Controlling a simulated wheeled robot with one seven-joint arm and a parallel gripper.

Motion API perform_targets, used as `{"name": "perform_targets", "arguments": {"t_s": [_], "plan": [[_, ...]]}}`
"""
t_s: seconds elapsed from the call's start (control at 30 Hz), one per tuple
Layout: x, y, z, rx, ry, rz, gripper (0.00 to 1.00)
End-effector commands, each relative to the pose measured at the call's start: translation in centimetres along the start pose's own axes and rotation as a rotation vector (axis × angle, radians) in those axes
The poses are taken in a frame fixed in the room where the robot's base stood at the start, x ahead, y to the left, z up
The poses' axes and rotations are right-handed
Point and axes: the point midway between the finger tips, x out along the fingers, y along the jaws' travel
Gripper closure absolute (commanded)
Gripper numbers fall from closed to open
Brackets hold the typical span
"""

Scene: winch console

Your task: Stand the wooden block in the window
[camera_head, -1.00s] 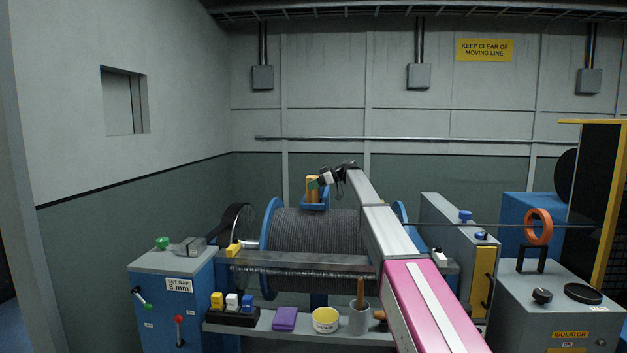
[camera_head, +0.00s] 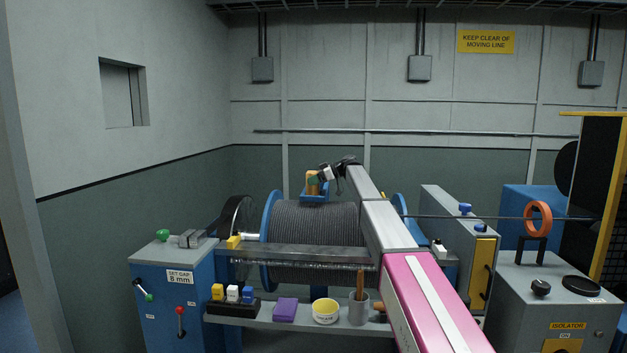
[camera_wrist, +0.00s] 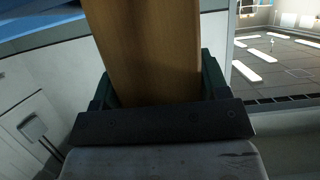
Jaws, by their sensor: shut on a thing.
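The wooden block (camera_wrist: 150,45) is plain brown wood and fills the top middle of the wrist view, between the dark green jaws of my gripper (camera_wrist: 155,88). In the head view my gripper (camera_head: 319,178) is small and far off, above the cable drum, with the tan block (camera_head: 312,188) at its left side. The block's lower end is at a blue bracket (camera_head: 315,198); I cannot tell whether it touches it. A square window-like recess (camera_head: 123,95) is in the left wall, well away from the gripper.
The grey cable drum (camera_head: 310,225) with blue flanges lies below my arm. A shelf (camera_head: 270,317) in front holds a purple pad (camera_head: 285,311), a yellow tub (camera_head: 325,312) and a grey cup (camera_head: 358,310). A blue cabinet (camera_head: 160,310) stands left. A taut line (camera_head: 460,217) runs right.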

Motion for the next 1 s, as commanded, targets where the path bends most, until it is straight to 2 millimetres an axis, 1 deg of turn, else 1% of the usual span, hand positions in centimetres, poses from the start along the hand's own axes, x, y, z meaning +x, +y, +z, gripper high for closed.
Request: {"name": "perform_targets", "arguments": {"t_s": [0.17,0.2,0.27,0.53,0.67,0.77,0.87,1.0], "plan": [[0.1,0.0,0.3,0.0,0.001,0.0,0.65],[0.1,0.0,0.2,0.0,0.001,0.0,0.22],[0.1,0.0,0.2,0.0,0.001,0.0,0.03],[0.1,0.0,0.3,0.0,0.0,0.0,0.02],[-0.2,0.0,0.3,0.0,0.0,0.001,0.02],[-1.0,0.0,0.3,0.0,0.0,0.001,0.02],[-2.1,0.0,0.3,0.0,0.0,0.001,0.02],[-4.6,0.0,0.3,0.001,0.0,0.002,0.02]]}}
